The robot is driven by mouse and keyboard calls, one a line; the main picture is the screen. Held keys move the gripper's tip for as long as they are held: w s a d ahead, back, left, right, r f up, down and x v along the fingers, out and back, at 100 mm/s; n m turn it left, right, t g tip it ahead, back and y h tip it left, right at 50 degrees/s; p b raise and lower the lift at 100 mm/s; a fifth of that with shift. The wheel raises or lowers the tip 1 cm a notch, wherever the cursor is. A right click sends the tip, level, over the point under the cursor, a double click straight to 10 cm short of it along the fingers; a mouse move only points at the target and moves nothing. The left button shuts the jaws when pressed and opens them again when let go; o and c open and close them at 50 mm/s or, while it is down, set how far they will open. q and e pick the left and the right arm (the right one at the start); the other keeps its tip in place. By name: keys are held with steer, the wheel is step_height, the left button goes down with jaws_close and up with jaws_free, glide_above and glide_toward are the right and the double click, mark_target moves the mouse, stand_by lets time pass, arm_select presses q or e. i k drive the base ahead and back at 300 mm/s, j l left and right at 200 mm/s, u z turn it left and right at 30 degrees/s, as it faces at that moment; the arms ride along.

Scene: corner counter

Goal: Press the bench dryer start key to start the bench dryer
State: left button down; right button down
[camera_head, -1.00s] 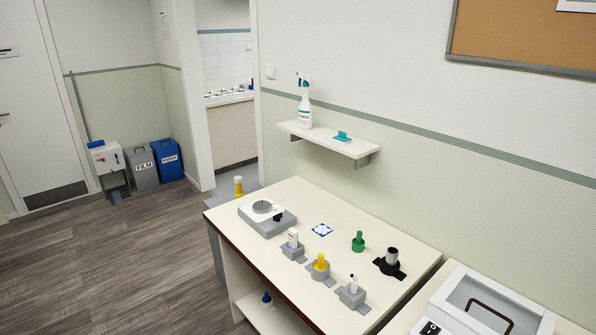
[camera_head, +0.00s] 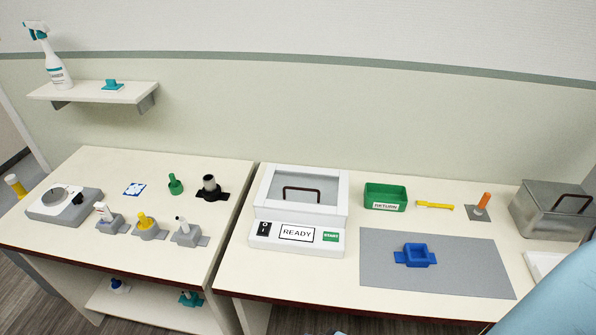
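The bench dryer (camera_head: 268,226) is a white box on the right-hand counter, with a clear lid and a dark brown handle on top. Its lid looks closed. The front panel carries a black switch at the left, a display reading READY (camera_head: 297,233) and a green start key (camera_head: 331,237) at the right end. Nothing covers the key. Neither gripper shows in the head view. A light blue rounded shape at the lower right edge seems to be part of my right arm.
Right of the dryer are a green RETURN bin (camera_head: 385,193), a yellow tool (camera_head: 434,205), an orange-handled item (camera_head: 482,204) and a metal box (camera_head: 548,212). A blue holder (camera_head: 415,255) sits on a grey mat (camera_head: 455,277). The left counter holds a scale (camera_head: 64,204) and several small holders.

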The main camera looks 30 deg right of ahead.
mark_target(327, 237)
steer(key=z, duration=1.05)
